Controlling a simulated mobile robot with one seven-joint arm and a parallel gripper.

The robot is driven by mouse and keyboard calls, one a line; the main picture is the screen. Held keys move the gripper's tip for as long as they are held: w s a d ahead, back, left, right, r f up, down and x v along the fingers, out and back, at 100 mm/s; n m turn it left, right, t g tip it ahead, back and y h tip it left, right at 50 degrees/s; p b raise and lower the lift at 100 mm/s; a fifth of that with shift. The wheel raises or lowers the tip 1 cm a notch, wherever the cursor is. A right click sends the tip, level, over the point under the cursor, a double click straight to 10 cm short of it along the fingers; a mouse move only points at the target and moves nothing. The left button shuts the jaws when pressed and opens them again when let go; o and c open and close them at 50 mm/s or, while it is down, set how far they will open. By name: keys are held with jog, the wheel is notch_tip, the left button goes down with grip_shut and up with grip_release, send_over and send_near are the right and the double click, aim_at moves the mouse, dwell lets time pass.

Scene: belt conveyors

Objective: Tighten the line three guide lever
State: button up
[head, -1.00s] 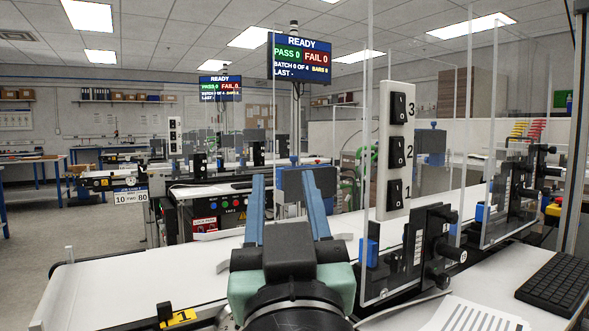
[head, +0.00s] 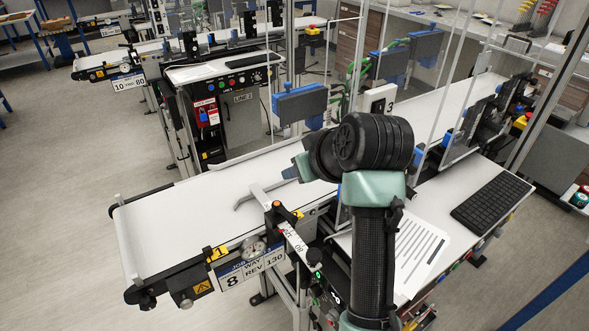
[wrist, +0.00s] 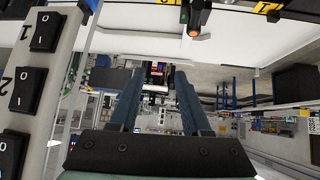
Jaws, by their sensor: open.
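My gripper shows in the wrist view (wrist: 155,95), open and empty, with its two blue fingers apart. In the head view my own arm hides most of it; a bit of blue finger (head: 290,173) shows over the near belt (head: 180,220). A black clamp with an orange top (head: 277,208) stands at the near belt's front edge, beside a scale plate (head: 292,238). A grey bent guide rail (head: 252,195) lies over the belt there. An orange-tipped black part (wrist: 193,22) shows in the wrist view, apart from the fingers. I cannot tell surely which part is the guide lever.
A white post with numbered rocker switches (wrist: 40,75) is close at left in the wrist view. Clear panels and black brackets (head: 470,125) line the belt at right. A keyboard (head: 490,203) and printed sheet (head: 418,250) lie at front right. The belt's left end is clear.

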aim_at(292, 215)
jog(key=s+d+r+n+g+y+p, duration=0.1)
jog(key=s+d+r+g+p, duration=0.35)
jog(key=p, duration=0.65)
jog(key=shift+g, duration=0.75)
jog(key=p+x, duration=0.1)
jog(key=x, duration=0.3)
jog(key=s+a+p+x, duration=0.1)
jog(key=x, duration=0.3)
jog(key=p+x, duration=0.1)
jog(key=x, duration=0.4)
jog(key=shift+s+a, duration=0.2)
jog(key=shift+s, duration=0.15)
grip_shut()
